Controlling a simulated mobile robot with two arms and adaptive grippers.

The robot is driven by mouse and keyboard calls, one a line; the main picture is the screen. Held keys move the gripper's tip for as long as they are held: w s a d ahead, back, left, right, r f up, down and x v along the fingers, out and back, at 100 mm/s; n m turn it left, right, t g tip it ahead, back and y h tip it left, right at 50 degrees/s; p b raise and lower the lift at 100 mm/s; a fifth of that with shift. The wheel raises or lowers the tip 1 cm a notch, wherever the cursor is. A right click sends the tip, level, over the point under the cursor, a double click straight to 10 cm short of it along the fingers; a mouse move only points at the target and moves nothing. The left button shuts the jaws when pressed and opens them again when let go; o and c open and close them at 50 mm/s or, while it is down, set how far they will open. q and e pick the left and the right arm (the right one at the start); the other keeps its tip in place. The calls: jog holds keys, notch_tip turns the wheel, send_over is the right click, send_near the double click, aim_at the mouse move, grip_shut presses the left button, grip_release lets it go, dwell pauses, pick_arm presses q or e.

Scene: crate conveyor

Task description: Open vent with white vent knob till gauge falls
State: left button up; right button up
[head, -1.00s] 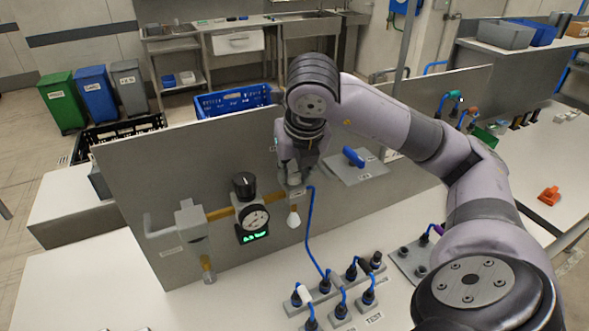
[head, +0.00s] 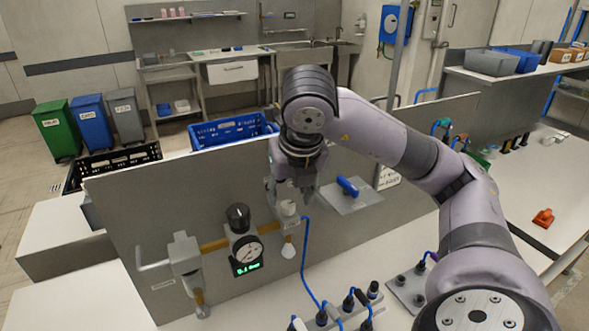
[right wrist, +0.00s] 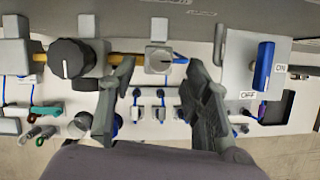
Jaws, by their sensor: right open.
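The vent block with its pale round knob (head: 288,208) is at the right end of the brass pipe on the grey panel. In the right wrist view the knob (right wrist: 158,60) faces the camera, between and beyond the fingertips. My right gripper (head: 291,190) is open and empty, just above and in front of the knob; its two dark fingers (right wrist: 161,75) are spread apart, with no clear contact. The round gauge (head: 247,251) sits left of the vent, under a black knob (head: 238,217). Its green display (head: 248,267) seems to read 0.1 bar. My left gripper is not in view.
A white bulb-shaped part (head: 288,248) hangs below the vent, beside a blue hose (head: 305,260). A blue-handled lever on a grey plate (head: 350,197) is close on the right. Hose connectors (head: 348,302) stand on the white bench below.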

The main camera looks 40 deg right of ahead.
jog(key=v, duration=0.8)
jog(key=shift+r, duration=0.25)
jog(key=shift+s, duration=0.15)
dwell(0.8)
